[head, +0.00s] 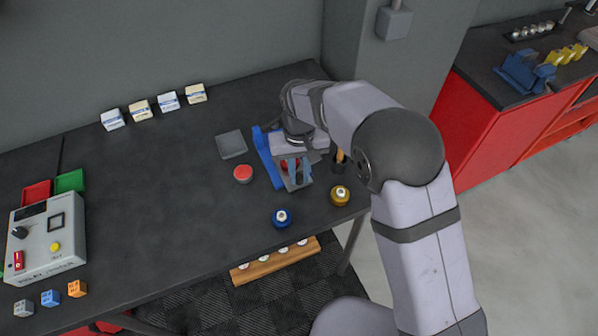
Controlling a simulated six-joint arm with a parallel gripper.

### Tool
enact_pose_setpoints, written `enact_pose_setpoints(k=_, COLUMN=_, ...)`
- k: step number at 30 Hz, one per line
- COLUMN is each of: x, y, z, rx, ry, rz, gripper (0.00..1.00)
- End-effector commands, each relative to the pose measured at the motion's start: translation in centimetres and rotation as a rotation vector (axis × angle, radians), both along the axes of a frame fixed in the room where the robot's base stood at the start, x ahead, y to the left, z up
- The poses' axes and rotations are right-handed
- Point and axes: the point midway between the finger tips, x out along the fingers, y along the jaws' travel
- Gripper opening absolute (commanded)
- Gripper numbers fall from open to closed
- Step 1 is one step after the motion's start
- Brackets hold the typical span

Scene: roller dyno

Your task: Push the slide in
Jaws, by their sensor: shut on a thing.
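A small fixture with a blue upright side (265,160) stands near the front right of the dark table. A grey slide (298,185) shows at its front, with a bit of red visible beside the fingers. My gripper (295,172) points down over the fixture and is shut on the slide. My wrist and the fingers cover much of the slide, so how far it sits in cannot be told.
A grey tester box (45,240) is far left; the table's middle is clear.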

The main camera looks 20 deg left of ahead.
Motion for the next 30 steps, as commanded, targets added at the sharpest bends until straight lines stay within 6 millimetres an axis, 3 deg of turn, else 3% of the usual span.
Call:
enact_pose_setpoints(k=18, x=4.5, y=4.5, z=0.3, rx=0.002, ry=-0.002, rz=-0.001, gripper=0.0)
enact_pose_setpoints(k=30, x=5.5, y=5.4, z=0.1, rx=0.002, ry=-0.003, rz=-0.001, gripper=0.0)
